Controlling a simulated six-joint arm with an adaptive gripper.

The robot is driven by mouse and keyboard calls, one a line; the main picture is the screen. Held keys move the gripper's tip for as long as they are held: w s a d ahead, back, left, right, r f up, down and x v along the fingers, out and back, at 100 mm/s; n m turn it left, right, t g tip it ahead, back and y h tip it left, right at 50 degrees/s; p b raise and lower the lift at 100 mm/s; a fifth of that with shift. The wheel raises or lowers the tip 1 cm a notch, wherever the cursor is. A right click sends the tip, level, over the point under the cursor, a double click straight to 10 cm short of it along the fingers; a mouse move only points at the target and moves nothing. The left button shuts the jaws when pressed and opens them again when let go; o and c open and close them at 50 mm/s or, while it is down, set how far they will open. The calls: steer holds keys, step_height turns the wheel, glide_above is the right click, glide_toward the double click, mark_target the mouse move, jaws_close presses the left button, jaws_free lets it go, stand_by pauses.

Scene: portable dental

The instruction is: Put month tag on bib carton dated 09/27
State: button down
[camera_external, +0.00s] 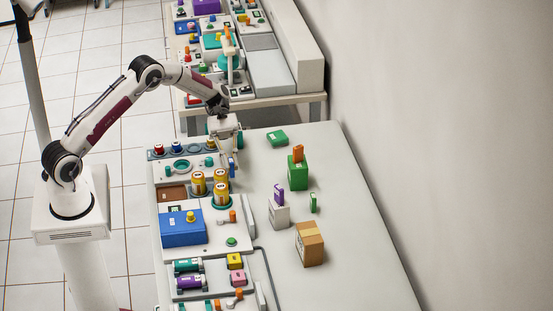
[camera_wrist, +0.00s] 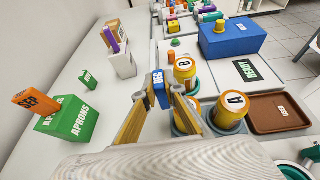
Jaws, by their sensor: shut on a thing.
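My gripper (camera_external: 231,160) is shut on a small blue tag (camera_wrist: 159,92) marked DEC, held above the left part of the table; the tag also shows in the external view (camera_external: 232,168). A green carton (camera_wrist: 68,120) reads APRONS and has an orange tag (camera_wrist: 36,101) marked SEP on top. A white carton (camera_external: 279,215) has a purple tag (camera_external: 278,193) on top. A brown carton (camera_external: 310,244) with a tan band stands nearest the external camera. A small green tag (camera_external: 313,203) stands beside the white carton. No bib lettering or 09/27 date is legible.
Orange-and-white jars marked A (camera_wrist: 231,110) and B (camera_wrist: 185,72) stand in round holders beside my fingers. A brown tray (camera_wrist: 278,113) and a blue box (camera_external: 183,229) are near. A flat green box (camera_external: 277,138) lies farther back. Table space right of the cartons is clear.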

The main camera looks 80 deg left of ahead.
steer(key=w+d+r, duration=0.3)
steer(key=d+r, duration=0.1)
steer(key=d, duration=0.8)
steer(key=w+d+r+n+t, duration=0.1)
steer(key=w+d+r, duration=0.25)
steer(key=d, duration=0.75)
steer(key=w+d+r, duration=0.2)
steer(key=d+r, duration=0.3)
steer(key=d, duration=0.7)
steer(key=n+t+y, duration=0.4)
steer(key=n+t, duration=0.3)
steer(key=t, duration=0.1)
glide_above(308, 231)
steer(key=shift+d+r, duration=0.1)
steer(key=shift+f, duration=3.1)
steer(key=shift+f, duration=1.85)
